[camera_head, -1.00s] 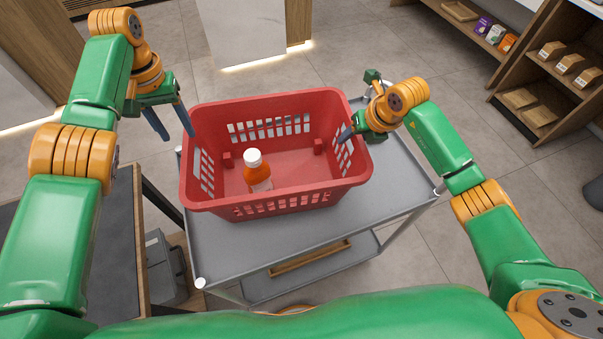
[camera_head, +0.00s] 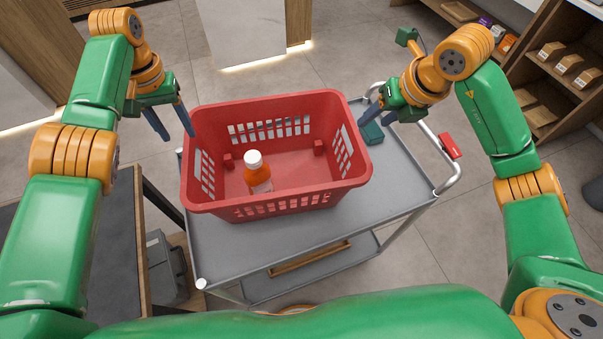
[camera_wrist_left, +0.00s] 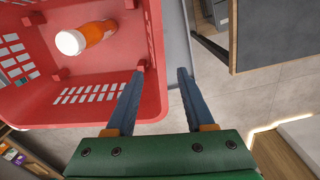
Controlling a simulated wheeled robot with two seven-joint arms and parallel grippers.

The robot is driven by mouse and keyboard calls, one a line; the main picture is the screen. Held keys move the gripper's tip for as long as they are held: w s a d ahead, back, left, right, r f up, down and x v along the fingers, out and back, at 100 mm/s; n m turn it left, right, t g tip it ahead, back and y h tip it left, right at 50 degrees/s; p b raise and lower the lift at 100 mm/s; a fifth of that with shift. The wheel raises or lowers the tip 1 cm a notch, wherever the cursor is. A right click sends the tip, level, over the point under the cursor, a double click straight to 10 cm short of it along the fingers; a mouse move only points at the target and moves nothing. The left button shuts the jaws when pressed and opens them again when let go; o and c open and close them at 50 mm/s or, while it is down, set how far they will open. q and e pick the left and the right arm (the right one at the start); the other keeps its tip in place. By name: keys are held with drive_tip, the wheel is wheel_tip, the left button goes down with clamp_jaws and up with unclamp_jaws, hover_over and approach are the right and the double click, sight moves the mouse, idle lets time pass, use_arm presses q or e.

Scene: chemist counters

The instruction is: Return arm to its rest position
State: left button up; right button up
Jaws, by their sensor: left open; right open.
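My left gripper (camera_head: 169,122) is open and empty beside the left wall of the red basket, with its fingers pointing down. In the left wrist view its two blue fingers (camera_wrist_left: 157,75) are spread, one over the basket's rim and one outside it. My right gripper (camera_head: 373,112) is open and empty, raised just outside the basket's right wall. An orange bottle with a white cap (camera_head: 259,180) stands inside the basket and also shows in the left wrist view (camera_wrist_left: 97,33).
The red basket (camera_head: 290,197) stands on a grey cart (camera_head: 395,185) with a metal handle carrying a red piece (camera_head: 450,146). A dark counter (camera_head: 90,250) is at the left. Wooden shelves (camera_head: 540,95) with small boxes are at the right.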

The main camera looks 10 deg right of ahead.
wheel_tip(320, 180, up, 10)
drive_tip(key=p, duration=0.9)
drive_tip(key=shift+f, duration=0.2)
drive_tip(key=p+v, duration=0.1)
drive_tip(key=v, duration=0.7)
wheel_tip(320, 180, up, 7)
idle(0.6)
